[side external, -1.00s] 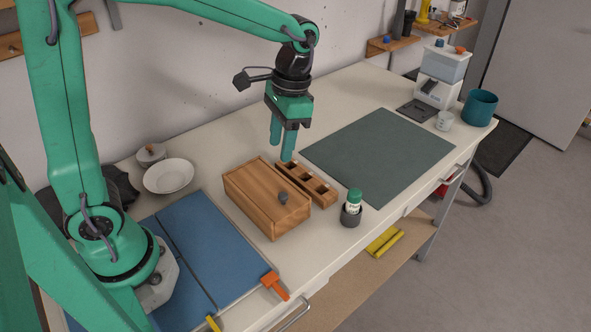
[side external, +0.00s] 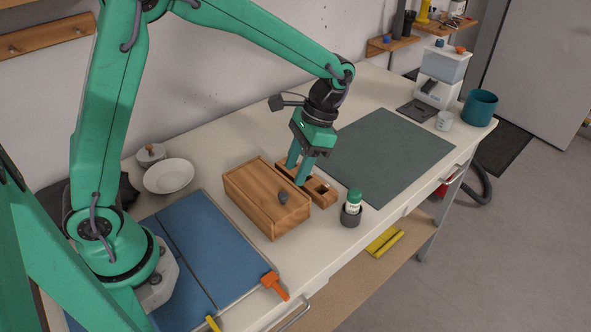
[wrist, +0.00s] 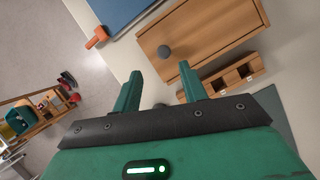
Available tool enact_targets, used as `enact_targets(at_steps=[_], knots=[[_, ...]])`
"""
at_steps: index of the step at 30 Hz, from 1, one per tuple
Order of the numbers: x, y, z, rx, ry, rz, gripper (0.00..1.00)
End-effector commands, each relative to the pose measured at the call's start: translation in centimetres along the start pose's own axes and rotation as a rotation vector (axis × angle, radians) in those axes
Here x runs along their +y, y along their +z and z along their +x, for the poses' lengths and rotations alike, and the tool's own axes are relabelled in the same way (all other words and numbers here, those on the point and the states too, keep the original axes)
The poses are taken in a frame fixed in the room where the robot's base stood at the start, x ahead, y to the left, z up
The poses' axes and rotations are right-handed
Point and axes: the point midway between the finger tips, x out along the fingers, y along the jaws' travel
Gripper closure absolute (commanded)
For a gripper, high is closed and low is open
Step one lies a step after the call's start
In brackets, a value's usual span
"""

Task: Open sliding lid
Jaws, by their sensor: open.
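A wooden box with a sliding lid (side external: 262,192) stands on the white workbench. Its lid looks shut, and a dark round knob (side external: 282,197) sits near its right end. The box (wrist: 205,32) and knob (wrist: 164,51) also show in the wrist view. My gripper (side external: 296,173) is open and empty, pointing down just behind and to the right of the box, above the slotted wooden block. In the wrist view the two green fingers (wrist: 157,80) are spread apart, with the knob beyond the gap between them. The fingers do not touch the knob.
A slotted wooden block (side external: 321,190) lies beside the box, partly hidden by my fingers. A green-capped bottle in a dark holder (side external: 351,211) stands to its right. The dark green mat (side external: 392,153) is clear.

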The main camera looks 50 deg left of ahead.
Motion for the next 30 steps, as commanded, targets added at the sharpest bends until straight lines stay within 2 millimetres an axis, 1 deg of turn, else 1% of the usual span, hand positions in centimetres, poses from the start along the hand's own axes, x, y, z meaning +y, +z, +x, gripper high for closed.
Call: enact_targets(at_steps=[9, 15, 20, 28, 30], knots=[[-0.3, 0.1, 3.9, -0.002, 0.003, -0.001, 0.58], [-0.4, 0.1, 5.8, -0.001, 0.005, 0.000, 0.58], [-0.4, 0.1, 6.4, 0.001, 0.005, 0.000, 0.58], [-0.5, 0.1, 6.5, 0.002, 0.005, 0.000, 0.58], [-0.5, 0.1, 6.5, 0.002, 0.005, 0.000, 0.71]])
